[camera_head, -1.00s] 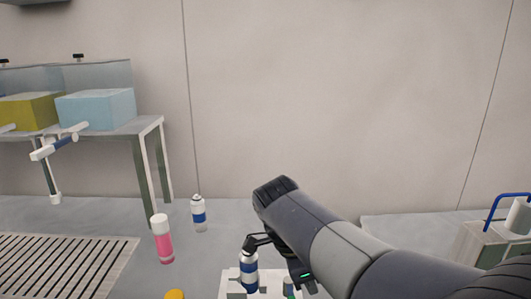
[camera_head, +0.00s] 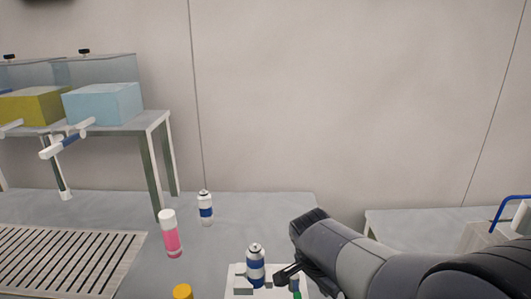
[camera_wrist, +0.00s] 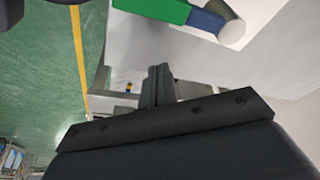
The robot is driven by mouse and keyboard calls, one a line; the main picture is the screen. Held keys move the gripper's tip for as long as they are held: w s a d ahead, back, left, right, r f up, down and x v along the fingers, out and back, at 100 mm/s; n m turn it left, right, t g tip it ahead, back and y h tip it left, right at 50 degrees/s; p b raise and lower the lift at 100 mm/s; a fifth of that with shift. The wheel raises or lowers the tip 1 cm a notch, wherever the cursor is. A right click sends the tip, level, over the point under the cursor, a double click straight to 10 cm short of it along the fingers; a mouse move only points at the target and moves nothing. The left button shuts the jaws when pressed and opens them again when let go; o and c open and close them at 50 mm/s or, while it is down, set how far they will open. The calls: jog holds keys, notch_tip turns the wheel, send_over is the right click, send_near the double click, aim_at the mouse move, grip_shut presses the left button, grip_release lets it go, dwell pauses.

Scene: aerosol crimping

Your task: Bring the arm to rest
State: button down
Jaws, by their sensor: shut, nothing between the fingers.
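My gripper (camera_head: 288,275) is shut and empty, just right of a white and blue aerosol can (camera_head: 255,266). In the head view it is apart from the can or nearly so; the exact gap is hard to tell. The can stands upright on a white fixture plate (camera_head: 238,270) at the bottom middle. In the wrist view my closed fingers (camera_wrist: 158,82) point upward with nothing between them. A green and blue part (camera_wrist: 170,10) with a pale round end lies beyond them at the top.
A second white and blue can (camera_head: 206,208) and a pink bottle with a white cap (camera_head: 171,235) stand to the left. A yellow cap (camera_head: 182,291) is at the bottom. A slotted grate (camera_head: 70,262) and a raised stand with tanks (camera_head: 125,122) are further left.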

jog(key=n, duration=0.1)
jog(key=w+n+p, duration=0.1)
jog(key=n, duration=0.1)
jog(key=shift+w+d+r+t, duration=0.1)
jog(key=shift+d+r+t, duration=0.05)
jog(key=shift+d+t, duration=0.2)
jog(key=shift+w+d+n+t+y+p, duration=0.25)
jog(key=shift+w+n+y+p, duration=0.5)
jog(key=shift+n+p, duration=0.65)
jog(key=shift+w, duration=0.2)
jog(key=shift+f, duration=0.2)
